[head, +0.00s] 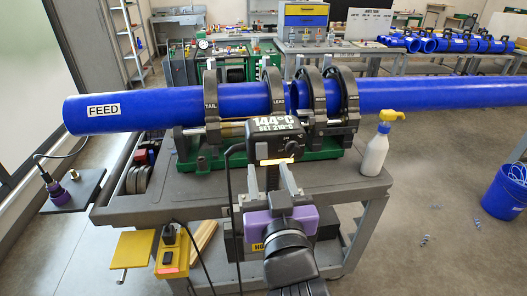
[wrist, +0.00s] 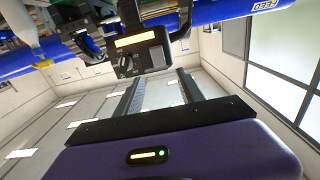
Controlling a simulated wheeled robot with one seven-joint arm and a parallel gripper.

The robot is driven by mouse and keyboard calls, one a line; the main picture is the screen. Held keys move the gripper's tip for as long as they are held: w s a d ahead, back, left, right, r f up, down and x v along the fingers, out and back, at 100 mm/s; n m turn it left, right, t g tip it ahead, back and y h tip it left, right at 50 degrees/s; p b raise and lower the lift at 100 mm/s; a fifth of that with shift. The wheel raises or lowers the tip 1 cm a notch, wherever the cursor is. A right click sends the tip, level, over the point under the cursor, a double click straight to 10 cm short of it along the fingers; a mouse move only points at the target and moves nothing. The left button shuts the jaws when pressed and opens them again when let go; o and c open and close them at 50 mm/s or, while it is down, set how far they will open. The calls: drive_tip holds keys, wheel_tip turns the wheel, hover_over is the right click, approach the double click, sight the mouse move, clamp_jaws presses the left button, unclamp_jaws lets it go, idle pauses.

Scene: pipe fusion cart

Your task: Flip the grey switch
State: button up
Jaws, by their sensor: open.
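The black heater control box (head: 275,140) reads 144°C, set 210°C, and stands in front of the blue pipe. A small round dark knob (head: 292,146) is on its face. In the wrist view the box (wrist: 148,55) shows a lit orange strip and a small greyish control (wrist: 125,63); I cannot tell for sure whether this is the grey switch. My gripper (head: 269,176) is open and empty, its two fingers pointing at the box from the front. In the wrist view the gripper (wrist: 163,80) has its fingers spread just short of the box.
The blue pipe marked FEED (head: 150,108) lies in black clamps (head: 272,95) over the cart (head: 160,195). A white spray bottle (head: 375,155) with a yellow head stands at the cart's right. A yellow box (head: 170,255) hangs at the front left. A blue bucket (head: 503,195) is far right.

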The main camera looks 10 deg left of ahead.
sight(262, 146)
drive_tip(key=p+x, duration=0.1)
drive_tip(key=x, duration=0.6)
drive_tip(key=shift+w, duration=0.15)
clamp_jaws()
